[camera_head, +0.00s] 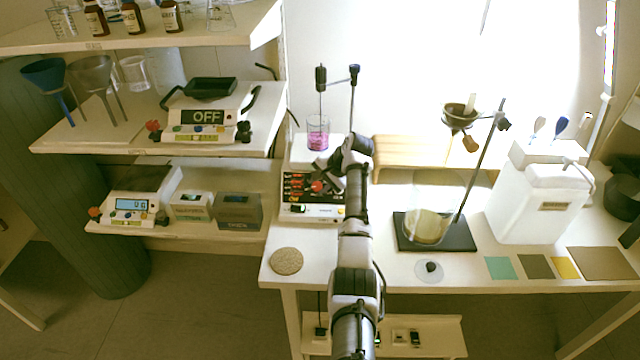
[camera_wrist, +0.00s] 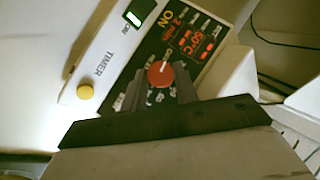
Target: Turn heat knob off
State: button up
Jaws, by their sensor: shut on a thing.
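A white hotplate device (camera_head: 298,210) with a black control panel stands on the bench, left of my arm. A red heat knob (camera_wrist: 160,74) with a white pointer mark sits on that panel; it also shows in the head view (camera_head: 318,186). The panel in the wrist view shows "ON", "2 min" and "50°C" in lit letters. My gripper (camera_wrist: 158,84) is shut on the red knob, one dark finger on each side. A glass beaker of pink liquid (camera_head: 318,138) stands on top of the device. My gripper partly hides the panel's right side in the head view.
A yellow button (camera_wrist: 85,92) and a "TIMER" label are on the device's white front. A cork disc (camera_head: 286,261) lies at the bench's front left. A flask (camera_head: 427,226) on a dark stand base is to the right. Left shelves hold a device reading "OFF" (camera_head: 206,117).

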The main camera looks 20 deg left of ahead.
jog(key=o, duration=1)
jog(key=shift+c, duration=0.2)
jog(key=shift+r, duration=0.1)
jog(key=b+v, duration=0.3)
jog(key=v, duration=1)
jog(key=shift+d+r, duration=0.2)
jog(key=shift+s, duration=0.1)
